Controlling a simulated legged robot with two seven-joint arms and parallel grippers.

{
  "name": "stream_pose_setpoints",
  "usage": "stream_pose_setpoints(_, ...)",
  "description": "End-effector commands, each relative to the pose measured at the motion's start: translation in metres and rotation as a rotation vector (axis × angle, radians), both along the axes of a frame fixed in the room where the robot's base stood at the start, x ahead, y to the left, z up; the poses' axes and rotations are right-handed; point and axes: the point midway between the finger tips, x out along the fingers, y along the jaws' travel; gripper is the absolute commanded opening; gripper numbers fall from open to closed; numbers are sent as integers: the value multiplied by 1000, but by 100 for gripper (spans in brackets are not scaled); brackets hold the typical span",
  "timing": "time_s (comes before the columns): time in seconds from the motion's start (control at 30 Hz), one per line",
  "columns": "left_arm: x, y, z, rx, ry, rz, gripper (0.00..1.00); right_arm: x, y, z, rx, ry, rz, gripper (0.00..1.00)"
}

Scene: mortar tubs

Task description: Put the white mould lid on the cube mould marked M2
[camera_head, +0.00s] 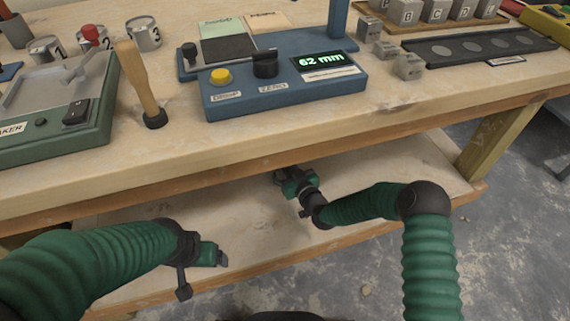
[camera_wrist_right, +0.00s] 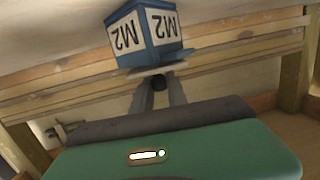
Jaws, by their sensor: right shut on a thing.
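The cube mould marked M2 (camera_wrist_right: 147,33), blue and white, shows upside down at the top of the right wrist view. A thin pale plate, apparently the white mould lid (camera_wrist_right: 138,73), is between it and my right gripper (camera_wrist_right: 159,85). That gripper is shut on the lid's dark knob (camera_wrist_right: 157,81). The lid is very close to the mould's open-end rim; I cannot tell whether they touch. In the head view my right gripper (camera_head: 281,175) is under the table's front edge, and mould and lid are hidden there. My left gripper (camera_head: 208,272) is low at the left, its jaws unclear.
The lower wooden shelf (camera_head: 400,172) lies under the workbench top (camera_head: 300,128), whose front edge overhangs my right gripper. A wooden leg (camera_head: 500,142) stands at right. The bench holds a blue gauge with a 62 mm display (camera_head: 324,62), a mallet (camera_head: 140,85) and several grey cubes.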

Motion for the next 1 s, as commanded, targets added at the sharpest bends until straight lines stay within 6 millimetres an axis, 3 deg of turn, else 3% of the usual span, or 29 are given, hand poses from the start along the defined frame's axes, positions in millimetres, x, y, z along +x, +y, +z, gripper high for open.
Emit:
stream_pose_setpoints(0.17, 0, 0, -5, 0, 0, 0, 84, 0, 0, -6, 0, -1, 1, 0)
stream_pose_setpoints(0.2, 0, 0, -5, 0, 0, 0, 84, 0, 0, -6, 0, -1, 1, 20)
stream_pose_setpoints(0.37, 0, 0, -4, 0, 0, 0, 84, 0, 0, -5, 0, 0, 0, 40)
stream_pose_setpoints(0.63, 0, 0, -3, 0, 0, 0, 84, 0, 0, -5, 0, -1, 0, 40)
stream_pose_setpoints(0.77, 0, 0, 7, 0, 0, 0, 84, 0, 0, 10, 2, -1, -1, 40)
stream_pose_setpoints(1.0, 0, 0, 42, 0, 0, 0, 84, -51, -25, 22, -1, 4, 1, 40)
